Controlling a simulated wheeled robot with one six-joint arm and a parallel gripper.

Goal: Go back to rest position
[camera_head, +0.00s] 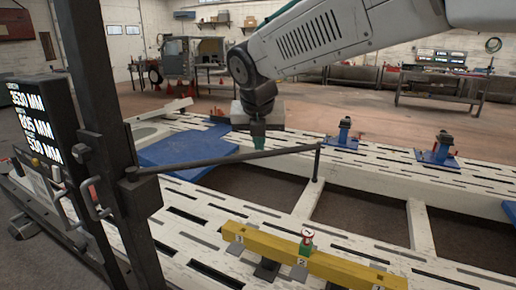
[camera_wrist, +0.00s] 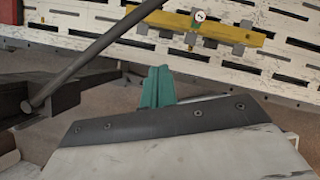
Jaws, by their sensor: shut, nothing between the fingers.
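My gripper (camera_head: 258,134) hangs at the end of my arm in the upper middle of the head view, above the white slotted frame bench (camera_head: 350,180). In the wrist view its green fingers (camera_wrist: 157,88) stand together, shut with nothing held. In the head view, a thin dark bar (camera_head: 225,160) runs from the dark post to a short upright, passing just below the fingertips. I cannot tell whether they touch. A yellow beam (camera_head: 265,245) lies across the bench nearer to me, with a small green and red piece (camera_head: 306,240) on it.
A dark post (camera_head: 95,110) with a display (camera_head: 35,125) stands at the left. A blue plate (camera_head: 185,150) lies on the bench near the gripper. Blue clamps (camera_head: 345,135) stand along the far rail. Open floor lies behind the bench, with a work table (camera_head: 440,90) farther off.

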